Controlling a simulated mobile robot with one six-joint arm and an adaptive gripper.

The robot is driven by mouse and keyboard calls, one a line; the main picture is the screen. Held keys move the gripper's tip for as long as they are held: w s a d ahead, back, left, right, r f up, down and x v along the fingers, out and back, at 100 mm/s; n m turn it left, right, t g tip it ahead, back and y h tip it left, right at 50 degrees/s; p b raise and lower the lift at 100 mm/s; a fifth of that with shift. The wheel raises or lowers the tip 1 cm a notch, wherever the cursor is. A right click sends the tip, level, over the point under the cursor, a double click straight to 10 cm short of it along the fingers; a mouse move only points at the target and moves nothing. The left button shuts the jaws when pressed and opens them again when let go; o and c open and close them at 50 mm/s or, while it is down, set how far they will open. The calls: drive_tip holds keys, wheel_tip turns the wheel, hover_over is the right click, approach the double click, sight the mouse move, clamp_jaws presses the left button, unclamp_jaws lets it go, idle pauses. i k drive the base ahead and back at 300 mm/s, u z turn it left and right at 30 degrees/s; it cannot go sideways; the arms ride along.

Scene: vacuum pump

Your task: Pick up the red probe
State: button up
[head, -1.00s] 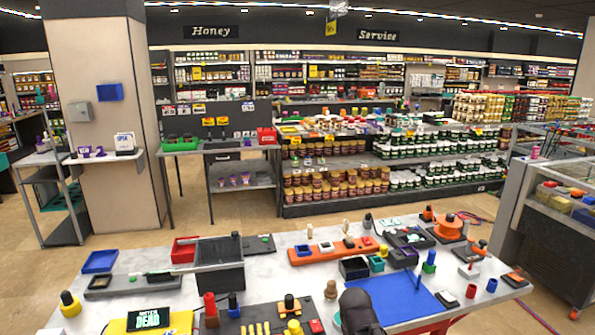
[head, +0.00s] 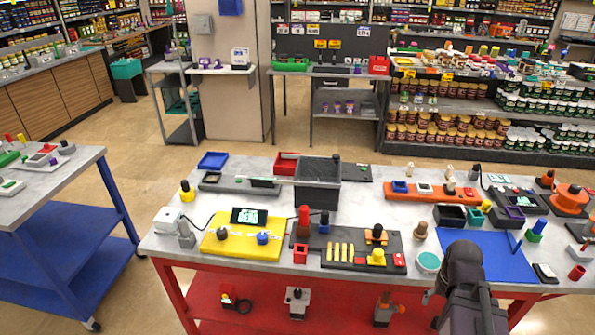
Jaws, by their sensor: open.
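A dark part of my own arm (head: 464,268) rises at the lower right, in front of the blue mat. I cannot make out my gripper's fingertips. Nothing is seen touching the red piece.
A yellow board (head: 212,244) with a black display (head: 249,216) lies left of the dark board (head: 348,262). A dark grey bin (head: 317,184) stands behind. A blue mat (head: 498,262) is at the right. A blue cart (head: 62,226) stands left, across a floor gap.

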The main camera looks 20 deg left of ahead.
sight(304, 213)
drive_tip(key=u, duration=4.1)
drive_tip(key=i, duration=0.05)
drive_tip(key=z, duration=2.7)
